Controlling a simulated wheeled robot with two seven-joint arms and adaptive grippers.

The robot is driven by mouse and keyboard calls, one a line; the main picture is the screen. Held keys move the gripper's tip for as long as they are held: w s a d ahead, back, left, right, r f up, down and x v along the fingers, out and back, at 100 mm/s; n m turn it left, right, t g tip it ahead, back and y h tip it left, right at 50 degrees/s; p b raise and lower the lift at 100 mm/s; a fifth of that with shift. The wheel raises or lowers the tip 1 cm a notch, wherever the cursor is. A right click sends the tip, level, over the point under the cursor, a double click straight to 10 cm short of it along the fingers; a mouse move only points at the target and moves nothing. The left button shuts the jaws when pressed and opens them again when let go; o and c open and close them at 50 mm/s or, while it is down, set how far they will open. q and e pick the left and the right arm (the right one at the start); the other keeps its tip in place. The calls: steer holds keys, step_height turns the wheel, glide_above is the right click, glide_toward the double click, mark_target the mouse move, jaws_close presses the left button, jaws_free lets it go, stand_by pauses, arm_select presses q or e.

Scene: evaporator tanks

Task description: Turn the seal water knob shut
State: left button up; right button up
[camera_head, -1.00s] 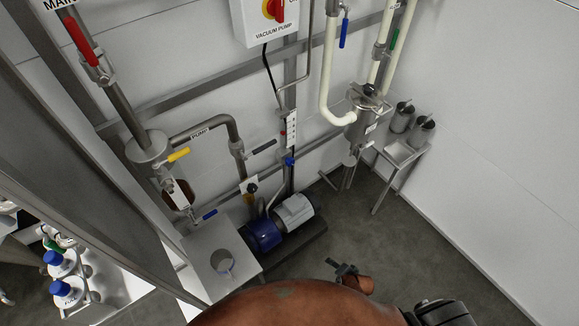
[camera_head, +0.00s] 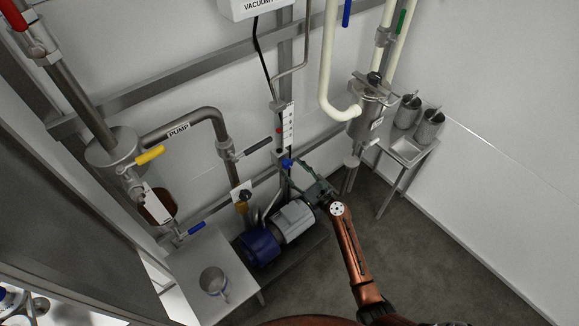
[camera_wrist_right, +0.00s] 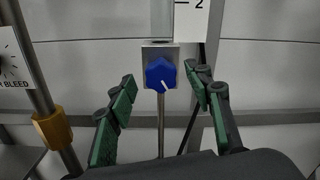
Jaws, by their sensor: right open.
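The blue knob (camera_head: 287,163) sits low on the wall panel, under a white scale strip with a red mark (camera_head: 287,127). In the right wrist view the blue knob (camera_wrist_right: 160,74) is faceted, with a white pointer line slanting down and slightly right, on a metal block. My right gripper (camera_head: 302,172) is open, close to the knob in the head view. In the right wrist view its green-padded fingers (camera_wrist_right: 160,84) spread to either side of the knob, with visible gaps. Nothing is between them but the knob behind. My left gripper is not in view.
A blue and grey pump motor (camera_head: 293,221) stands on the floor below. A brass fitting (camera_wrist_right: 53,130) on a pipe is left of the fingers. A yellow-handled valve (camera_head: 149,155) and a steel table (camera_head: 190,270) are at left. A steel canister (camera_head: 366,118) is at right.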

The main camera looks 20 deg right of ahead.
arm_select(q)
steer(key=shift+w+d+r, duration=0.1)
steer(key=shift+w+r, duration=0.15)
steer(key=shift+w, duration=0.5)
arm_select(e)
steer(key=shift+x, duration=1.2)
steer(key=shift+c, duration=0.6)
steer(key=c, duration=1)
steer(key=shift+c, duration=0.2)
